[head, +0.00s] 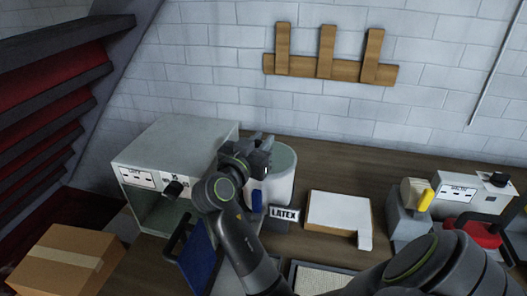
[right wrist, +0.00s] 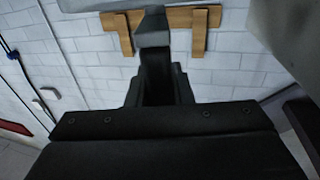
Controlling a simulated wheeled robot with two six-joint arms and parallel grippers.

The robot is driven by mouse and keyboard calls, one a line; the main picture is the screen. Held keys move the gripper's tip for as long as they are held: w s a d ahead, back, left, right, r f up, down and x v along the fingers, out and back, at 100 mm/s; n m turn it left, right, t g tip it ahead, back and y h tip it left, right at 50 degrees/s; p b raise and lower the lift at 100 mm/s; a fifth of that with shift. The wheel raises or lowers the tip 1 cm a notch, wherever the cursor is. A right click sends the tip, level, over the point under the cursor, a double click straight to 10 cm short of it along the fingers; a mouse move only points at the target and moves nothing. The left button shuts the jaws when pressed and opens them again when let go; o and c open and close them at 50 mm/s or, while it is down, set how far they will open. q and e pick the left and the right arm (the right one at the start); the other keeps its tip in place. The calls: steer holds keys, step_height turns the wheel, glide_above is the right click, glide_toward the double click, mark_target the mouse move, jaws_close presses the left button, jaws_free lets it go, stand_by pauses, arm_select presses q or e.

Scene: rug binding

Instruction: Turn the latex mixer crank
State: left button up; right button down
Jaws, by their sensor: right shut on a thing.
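The latex mixer (head: 283,172) is a pale cylindrical tub on the bench, with a sign reading LATEX (head: 284,214) in front of it. My right gripper (head: 262,150) is over the tub's upper left rim. It is shut on the mixer's crank, which is mostly hidden behind the gripper and wrist. In the right wrist view, the dark gripper (right wrist: 155,60) points toward the wall, and the crank cannot be made out clearly. My left gripper is not in view.
A grey cabinet (head: 185,140) with a blue open door (head: 197,262) stands left of the tub. A white-topped block (head: 338,212) and a grey machine (head: 462,196) stand to the right. A cardboard box (head: 60,262) is at lower left. A wooden rack (head: 330,70) hangs on the wall.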

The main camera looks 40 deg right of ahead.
steer(key=shift+w+f+m+g+b, duration=0.1)
steer(key=shift+f+m+g+b, duration=0.05)
steer(key=shift+m+g+b, duration=0.2)
stand_by(0.3)
steer(key=c, duration=1.3)
jaws_free()
step_height(320, 180, up, 10)
steer(key=shift+r+b, duration=0.1)
steer(key=shift+b, duration=0.7)
